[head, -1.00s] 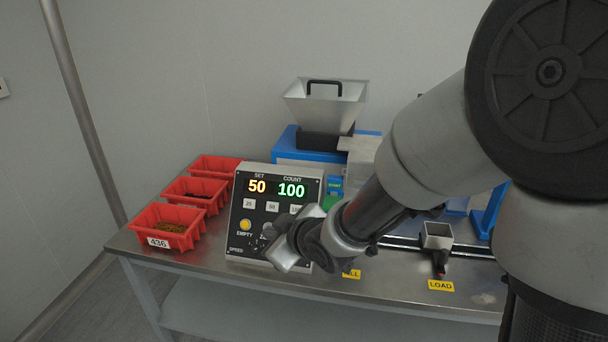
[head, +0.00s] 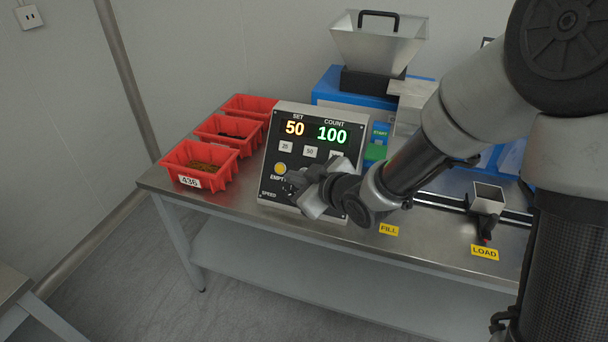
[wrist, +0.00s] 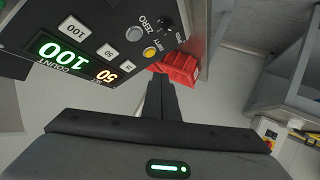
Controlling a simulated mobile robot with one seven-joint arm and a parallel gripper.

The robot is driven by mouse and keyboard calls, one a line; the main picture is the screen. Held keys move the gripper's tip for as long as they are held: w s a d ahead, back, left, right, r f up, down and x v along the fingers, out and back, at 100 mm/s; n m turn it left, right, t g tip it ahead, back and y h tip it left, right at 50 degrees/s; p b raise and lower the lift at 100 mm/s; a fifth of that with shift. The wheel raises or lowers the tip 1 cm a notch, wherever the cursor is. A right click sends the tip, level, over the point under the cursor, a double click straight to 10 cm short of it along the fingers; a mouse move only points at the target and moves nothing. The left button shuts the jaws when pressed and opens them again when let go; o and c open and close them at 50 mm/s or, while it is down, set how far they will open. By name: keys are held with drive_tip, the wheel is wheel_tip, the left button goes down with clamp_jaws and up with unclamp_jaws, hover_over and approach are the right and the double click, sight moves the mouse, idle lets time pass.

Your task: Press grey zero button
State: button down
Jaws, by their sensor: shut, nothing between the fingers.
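The grey zero button (wrist: 133,34) shows in the wrist view on the dark face of the control box (head: 270,150), beside the ZERO label. In the head view my gripper and wrist hide it. The yellow EMPTY button (head: 280,168) is just left of my gripper there, and it also shows in the wrist view (wrist: 149,52). My gripper (head: 300,177) is in front of the lower part of the panel. In the wrist view its fingers (wrist: 160,80) are together and empty, below the buttons in the picture. I see no contact with the grey button.
The display (head: 315,131) reads SET 50 and COUNT 100. White preset buttons (head: 310,152) sit below it. Several red bins (head: 205,163) stand left of the box. A metal hopper (head: 378,45) is behind. FILL (head: 389,230) and LOAD (head: 484,253) labels mark the bench's front right.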

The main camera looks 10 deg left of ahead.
drive_tip(key=shift+w+d+f+b, duration=0.1)
drive_tip(key=shift+w+f+b, duration=0.1)
drive_tip(key=shift+w+f, duration=0.65)
drive_tip(key=shift+w+d+f+b, duration=0.1)
drive_tip(key=shift+w+f+b, duration=0.15)
drive_tip(key=shift+w+f, duration=0.6)
drive_tip(key=shift+w+d+f+b, duration=0.15)
drive_tip(key=shift+w+f, duration=0.25)
drive_tip(key=shift+w, duration=0.8)
drive_tip(key=shift+w+f, duration=0.2)
drive_tip(key=shift+w, duration=0.15)
drive_tip(key=shift+w+f+b, duration=0.25)
drive_tip(key=shift+w+b, duration=0.1)
drive_tip(key=shift+b, duration=0.05)
idle(0.3)
drive_tip(key=shift+s+r, duration=0.1)
idle(0.4)
drive_tip(key=shift+s+r, duration=0.4)
drive_tip(key=shift+s, duration=0.2)
drive_tip(key=shift+s+a+r+p, duration=0.15)
drive_tip(key=shift+s+r, duration=0.3)
drive_tip(key=shift+s, duration=0.25)
drive_tip(key=shift+s+r+p, duration=0.15)
drive_tip(key=shift+s+r, duration=0.35)
drive_tip(key=shift+s, duration=0.15)
drive_tip(key=shift+s+a+r+p, duration=0.15)
drive_tip(key=shift+s+r, duration=0.3)
drive_tip(key=shift+s, duration=0.25)
drive_tip(key=shift+d, duration=0.1)
